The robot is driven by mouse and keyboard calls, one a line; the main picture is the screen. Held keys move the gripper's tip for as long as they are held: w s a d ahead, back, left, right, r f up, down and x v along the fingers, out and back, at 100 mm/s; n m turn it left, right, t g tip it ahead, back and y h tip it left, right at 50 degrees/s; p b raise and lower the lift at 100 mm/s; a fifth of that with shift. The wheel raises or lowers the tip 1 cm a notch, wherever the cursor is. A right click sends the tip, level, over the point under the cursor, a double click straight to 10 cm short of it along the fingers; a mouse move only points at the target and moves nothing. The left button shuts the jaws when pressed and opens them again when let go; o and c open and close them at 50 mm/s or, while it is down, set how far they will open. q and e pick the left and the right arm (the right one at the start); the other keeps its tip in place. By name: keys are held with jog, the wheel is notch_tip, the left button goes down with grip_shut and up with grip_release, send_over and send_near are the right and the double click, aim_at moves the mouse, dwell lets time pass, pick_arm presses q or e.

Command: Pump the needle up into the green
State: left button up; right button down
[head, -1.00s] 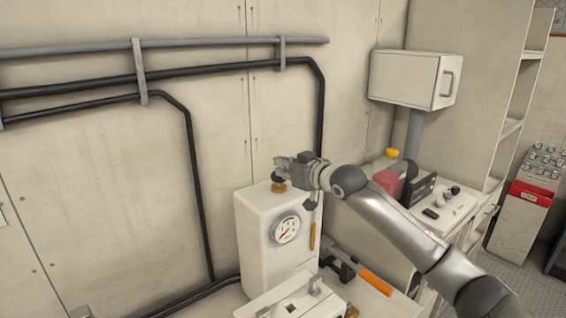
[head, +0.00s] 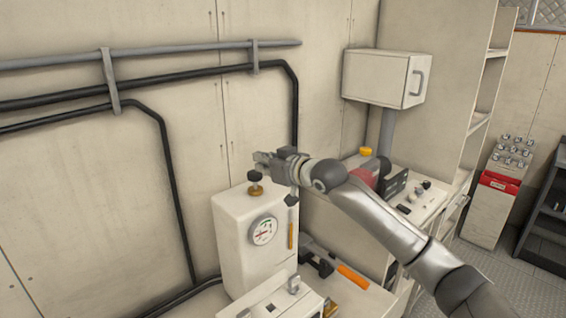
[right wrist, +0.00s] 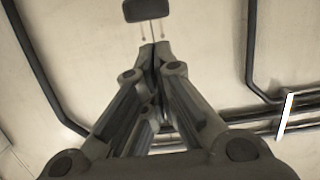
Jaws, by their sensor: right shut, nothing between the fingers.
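A cream box-shaped pump unit (head: 230,240) stands against the wall in the head view. Its round white gauge (head: 263,230) is on the front; the needle is too small to read surely. On top is a brass collar (head: 256,190) with a black knob (head: 254,175) above it. My right gripper (head: 262,159) is just above the knob, reaching in from the right. Its fingers are shut with nothing between them, as the right wrist view (right wrist: 154,48) also shows. A dark pad on thin rods (right wrist: 146,10) shows beyond the fingertips there. My left gripper is out of view.
Black pipes (head: 168,170) run along the wall beside and behind the unit. An orange-handled tool (head: 353,275) lies on the bench to its right. A wall cabinet (head: 376,78) and a counter with a red object stand further right.

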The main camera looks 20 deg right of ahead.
jog(key=b+v, duration=0.2)
jog(key=v, duration=0.6)
jog(key=shift+d+f, duration=0.1)
jog(key=shift+d, duration=0.1)
dwell(0.5)
